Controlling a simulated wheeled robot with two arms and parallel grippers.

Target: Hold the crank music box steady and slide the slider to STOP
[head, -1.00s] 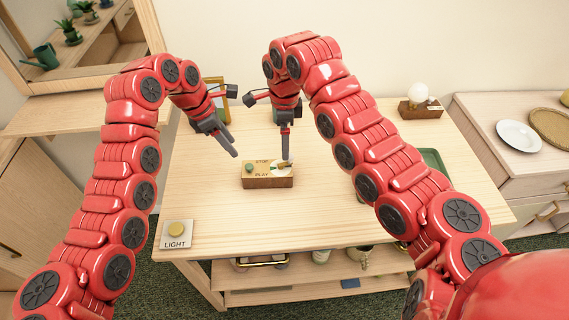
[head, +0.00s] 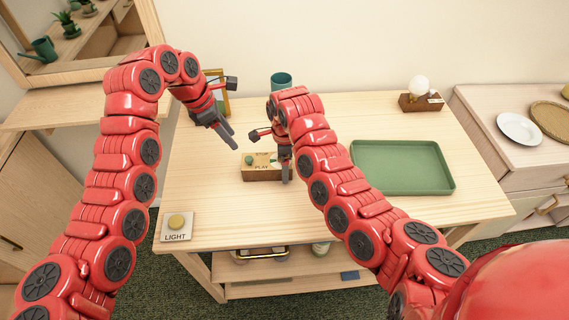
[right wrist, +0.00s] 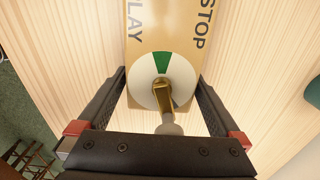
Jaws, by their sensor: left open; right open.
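The crank music box (head: 262,175) is a small wooden block near the middle of the table, marked PLAY and STOP on top. A green knob (head: 248,160), seemingly the slider, sits toward the left end of its top. My right gripper (head: 285,178) is open and low at the box's right end, hiding part of it. In the right wrist view its fingers (right wrist: 162,76) stand either side of the white-and-green dial (right wrist: 178,75) and brass crank (right wrist: 162,97); contact cannot be told. My left gripper (head: 229,138) is open and empty, above and behind the box's left end.
A green tray (head: 400,188) lies on the table to the right. A LIGHT button plate (head: 166,228) is at the front left corner. A teal cup (head: 281,79), a picture frame (head: 222,105) and a bulb lamp (head: 420,104) stand at the back. The table's front middle is clear.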

